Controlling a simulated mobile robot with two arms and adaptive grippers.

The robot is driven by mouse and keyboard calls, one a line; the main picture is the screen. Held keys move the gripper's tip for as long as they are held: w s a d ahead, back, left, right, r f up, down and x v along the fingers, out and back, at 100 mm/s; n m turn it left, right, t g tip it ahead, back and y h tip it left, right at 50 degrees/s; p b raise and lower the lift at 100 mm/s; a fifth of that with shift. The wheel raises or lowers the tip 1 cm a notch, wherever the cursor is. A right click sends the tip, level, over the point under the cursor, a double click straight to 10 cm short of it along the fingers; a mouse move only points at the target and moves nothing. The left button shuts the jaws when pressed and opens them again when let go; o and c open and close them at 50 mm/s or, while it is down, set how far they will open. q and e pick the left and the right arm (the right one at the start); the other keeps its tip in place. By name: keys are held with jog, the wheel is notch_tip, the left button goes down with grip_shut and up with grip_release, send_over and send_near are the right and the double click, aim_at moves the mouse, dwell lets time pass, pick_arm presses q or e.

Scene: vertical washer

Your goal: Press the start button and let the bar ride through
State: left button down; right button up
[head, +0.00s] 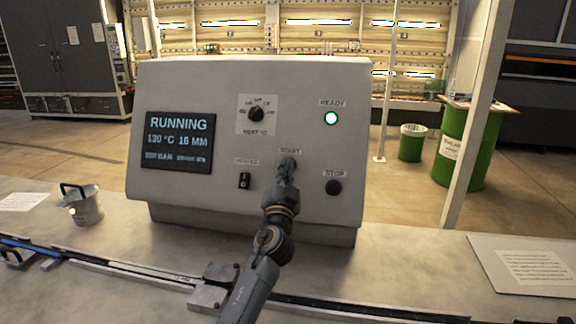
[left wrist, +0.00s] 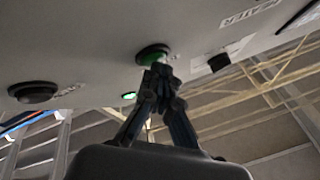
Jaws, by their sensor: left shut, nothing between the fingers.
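The control panel (head: 300,80) shows RUNNING, 130 °C and 16 MM on its screen (head: 180,140). My left gripper (head: 288,165) is shut and empty, with its tips at the START label, covering the button in the head view. In the left wrist view the green start button (left wrist: 153,53) shows just beyond the closed fingertips (left wrist: 160,72); they look to be touching or very close to it. A rail (head: 130,272) runs along the bench in front of the panel. A blue strip (head: 22,245) lies at its left end; I cannot tell if it is the bar. My right gripper is out of view.
The READY lamp (head: 331,118) glows green. The dark STOP button (head: 333,187) is right of my gripper, and the heater switch (head: 244,180) left. A printed sheet (head: 535,265) lies at right.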

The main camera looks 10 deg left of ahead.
pick_arm(q)
jog(key=shift+s+r+p, duration=0.35)
jog(key=shift+s+p, duration=0.3)
jog(key=shift+s, duration=0.15)
